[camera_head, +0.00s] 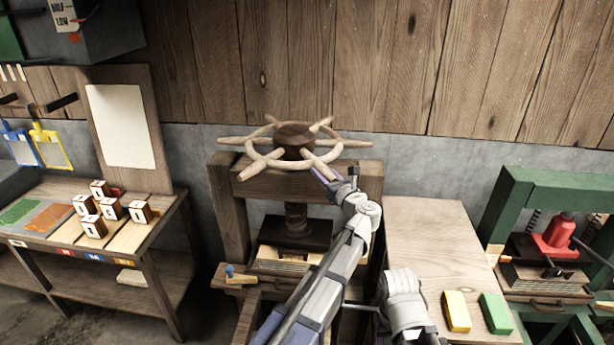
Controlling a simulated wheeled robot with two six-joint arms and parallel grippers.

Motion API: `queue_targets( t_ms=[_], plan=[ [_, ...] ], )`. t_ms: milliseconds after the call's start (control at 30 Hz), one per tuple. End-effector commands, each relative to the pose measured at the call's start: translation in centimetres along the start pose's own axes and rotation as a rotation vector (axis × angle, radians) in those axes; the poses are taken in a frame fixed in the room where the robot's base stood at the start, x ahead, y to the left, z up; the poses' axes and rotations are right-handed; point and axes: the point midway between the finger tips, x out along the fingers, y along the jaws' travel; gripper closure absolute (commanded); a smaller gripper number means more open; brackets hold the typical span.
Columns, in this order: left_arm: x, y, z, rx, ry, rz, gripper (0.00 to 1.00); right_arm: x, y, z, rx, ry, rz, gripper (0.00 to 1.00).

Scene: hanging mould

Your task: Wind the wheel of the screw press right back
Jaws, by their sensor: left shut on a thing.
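The screw press (231,215) is a dark wooden frame with a thick vertical screw (296,219) in its middle. On top sits a pale wooden wheel (262,160) with a dark hub and several handles sticking out round its rim. My left gripper (328,177) is shut on a handle at the wheel's near right side; the arm and fingers hide part of that handle. Below the screw is a dark pressing plate (290,234), with a pale layered stack (285,255) beneath it, partly hidden by my left arm. My right gripper is not visible.
A wooden side table (430,235) with yellow (456,310) and green (495,313) blocks stands right of the press. A green press (512,200) with a red jack stands further right. A bench (150,235) with several lettered blocks stands left. A plank wall is behind.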

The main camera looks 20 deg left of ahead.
Motion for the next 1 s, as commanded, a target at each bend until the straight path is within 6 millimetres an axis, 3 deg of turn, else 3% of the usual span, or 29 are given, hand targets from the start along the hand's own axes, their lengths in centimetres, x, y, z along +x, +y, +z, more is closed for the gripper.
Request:
queue_targets(
  t_ms=[33, 100, 400, 667, 1000],
  plan=[
    [0.3, -2.0, -0.3, -0.007, 0.014, 0.037, 1.0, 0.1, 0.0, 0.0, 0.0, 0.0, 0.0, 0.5],
    [0.5, -3.1, -0.2, -0.007, 0.018, 0.099, 1.0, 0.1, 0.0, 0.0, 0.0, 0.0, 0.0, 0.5],
    [1.3, -6.9, 0.1, -0.005, 0.033, 0.316, 1.0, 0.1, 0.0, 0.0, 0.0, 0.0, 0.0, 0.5],
    [2.0, -8.4, 0.1, -0.004, 0.041, 0.424, 1.0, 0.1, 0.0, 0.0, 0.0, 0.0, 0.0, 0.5],
    [2.3, -8.7, 0.2, -0.004, 0.043, 0.468, 1.0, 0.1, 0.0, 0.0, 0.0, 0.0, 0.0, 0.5]
  ],
)
